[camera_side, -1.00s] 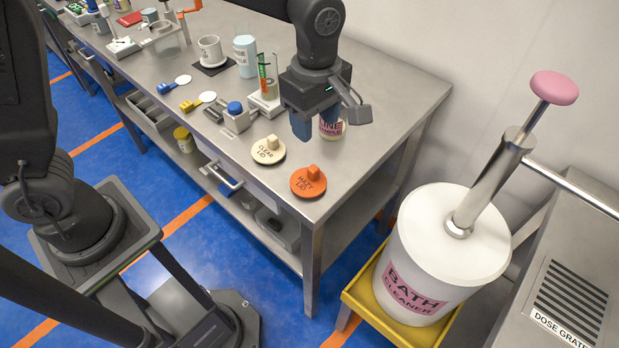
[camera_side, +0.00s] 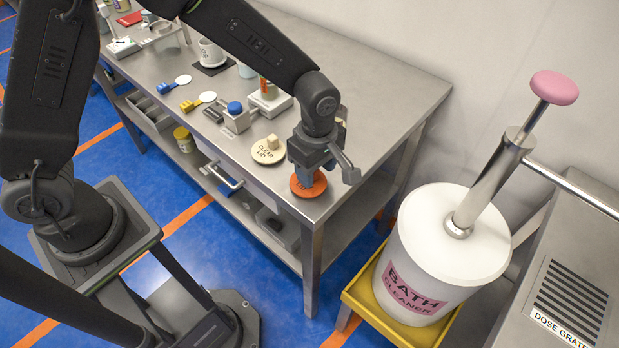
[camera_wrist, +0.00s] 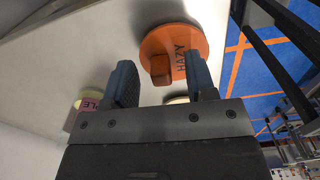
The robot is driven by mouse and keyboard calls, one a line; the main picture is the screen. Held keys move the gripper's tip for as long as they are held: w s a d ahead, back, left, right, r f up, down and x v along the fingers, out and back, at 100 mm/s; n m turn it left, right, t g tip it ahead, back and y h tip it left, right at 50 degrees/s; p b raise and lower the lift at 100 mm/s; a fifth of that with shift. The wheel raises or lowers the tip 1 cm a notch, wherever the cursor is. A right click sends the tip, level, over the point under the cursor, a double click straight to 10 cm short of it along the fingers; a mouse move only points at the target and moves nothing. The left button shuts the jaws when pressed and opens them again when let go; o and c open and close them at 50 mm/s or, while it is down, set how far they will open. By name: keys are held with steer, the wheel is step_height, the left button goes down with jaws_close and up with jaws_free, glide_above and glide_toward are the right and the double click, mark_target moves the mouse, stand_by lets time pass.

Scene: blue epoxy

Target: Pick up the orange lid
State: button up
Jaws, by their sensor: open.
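The orange lid (camera_side: 308,188) lies flat near the front right corner of the steel table. It is a round disc with a block-shaped knob, and its label reads HAZY in the wrist view (camera_wrist: 185,50). My gripper (camera_side: 303,172) is over the lid in the side view and hides its knob and much of its top. In the wrist view my gripper (camera_wrist: 165,82) is open, with its two blue fingers apart. The knob shows between and beyond the fingertips, with nothing held. Whether a finger touches the lid cannot be told.
The cream CLEAR lid (camera_side: 268,152) lies just left of the orange lid. A blue-topped container (camera_side: 236,115) and a white balance (camera_side: 268,103) stand farther back. The table's front edge is close to the lid. A white BATH CLEANER bucket (camera_side: 452,245) stands right of the table.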

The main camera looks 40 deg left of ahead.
steer(key=shift+f, duration=0.3)
steer(key=shift+c, duration=0.4)
jaws_close()
steer(key=shift+r, duration=0.15)
